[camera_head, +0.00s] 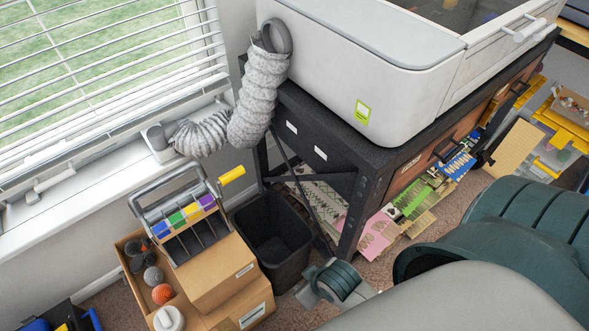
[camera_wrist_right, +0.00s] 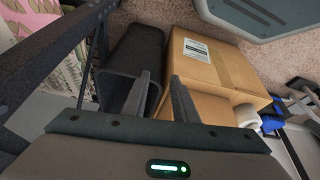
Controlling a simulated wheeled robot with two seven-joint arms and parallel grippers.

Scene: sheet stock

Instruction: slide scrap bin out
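The scrap bin (camera_head: 268,238) is a black open-topped bin on the carpet, between the cardboard boxes and the dark machine stand. It looks empty and upright. In the right wrist view the bin (camera_wrist_right: 132,62) is dark, at left of centre. My right gripper (camera_head: 311,287) is at the bin's near right side in the head view, partly hidden by its own wrist. In the right wrist view its two fingers (camera_wrist_right: 160,95) are apart, with the bin's near edge by the gap. I cannot tell whether they touch the bin. My left gripper is not in view.
Cardboard boxes (camera_head: 222,275) stand close left of the bin, with a tool caddy (camera_head: 185,220) on them. The stand's frame (camera_head: 368,190) is close on the right. Coloured sheets (camera_head: 385,230) lie under the machine (camera_head: 375,60). Little free floor shows around the bin.

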